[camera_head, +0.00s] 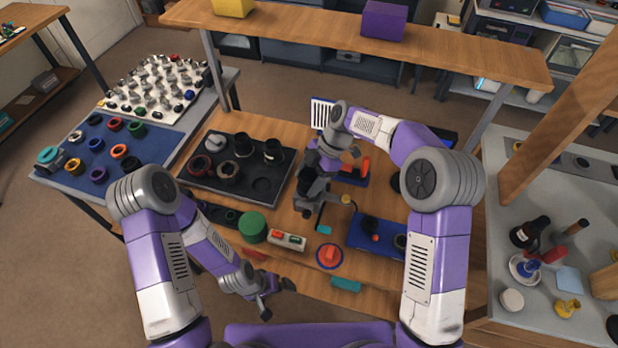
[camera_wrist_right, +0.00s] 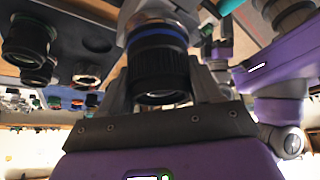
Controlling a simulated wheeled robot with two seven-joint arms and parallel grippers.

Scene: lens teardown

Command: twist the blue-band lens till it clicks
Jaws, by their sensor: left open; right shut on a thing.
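The blue-band lens (camera_wrist_right: 158,72) fills the middle of the right wrist view, a black ribbed barrel with a blue ring near its upper end. That end meets a grey cylindrical part (camera_wrist_right: 160,14); I cannot tell whether it is seated or locked. My right gripper (camera_wrist_right: 160,66) is shut on the lens, one finger on each side of the barrel. In the head view my right gripper (camera_head: 311,188) is over the middle of the bench, and the lens is hard to make out there. My left gripper (camera_head: 276,297) is open and empty near the bench's front edge.
A dark tray (camera_head: 205,186) with several black lens parts lies left of my right gripper. A green cylinder (camera_head: 253,226), a red button (camera_head: 329,256) and a blue tray (camera_head: 366,243) are nearer the front. A raised wooden shelf (camera_head: 300,24) spans the back.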

